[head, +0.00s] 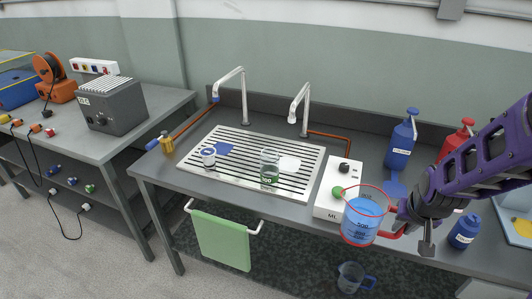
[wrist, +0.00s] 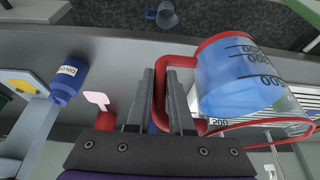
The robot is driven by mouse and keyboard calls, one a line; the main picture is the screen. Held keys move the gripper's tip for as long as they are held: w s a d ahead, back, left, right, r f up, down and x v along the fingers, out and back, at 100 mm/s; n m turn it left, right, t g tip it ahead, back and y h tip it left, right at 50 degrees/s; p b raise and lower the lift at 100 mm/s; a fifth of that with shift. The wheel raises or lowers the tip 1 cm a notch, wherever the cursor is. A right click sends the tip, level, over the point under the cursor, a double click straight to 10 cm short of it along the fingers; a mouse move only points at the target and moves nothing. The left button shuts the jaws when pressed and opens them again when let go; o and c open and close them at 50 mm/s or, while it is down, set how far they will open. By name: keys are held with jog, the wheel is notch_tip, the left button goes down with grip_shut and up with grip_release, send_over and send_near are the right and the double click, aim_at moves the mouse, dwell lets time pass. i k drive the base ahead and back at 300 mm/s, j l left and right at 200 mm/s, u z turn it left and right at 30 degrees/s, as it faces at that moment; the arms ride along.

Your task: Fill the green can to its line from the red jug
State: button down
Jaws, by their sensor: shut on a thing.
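The red jug (head: 362,218) is clear with a red rim and handle and holds blue liquid. My gripper (head: 401,222) is shut on its handle. In the wrist view the fingers (wrist: 175,95) close on the red handle, and the jug (wrist: 240,80) fills the right side. The jug is in front of the white box at the counter's front, roughly upright in the head view. The green can (head: 269,176), a clear vessel with a green lower part, stands on the slatted drain plate (head: 305,170), left of the jug and apart from it. Its line is too small to make out.
A can with a blue mark (head: 208,157) stands on the plate's left. Two taps (head: 301,108) rise behind. The white box (head: 336,190) with knobs stands between plate and jug. Blue bottles (head: 401,145) and a red one (head: 456,140) stand right. Another jug (head: 352,277) is below the counter.

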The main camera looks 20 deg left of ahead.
aim_at(269, 158)
jog(key=j+u, duration=0.45)
jog(key=j, duration=2.35)
jog(key=i, duration=0.55)
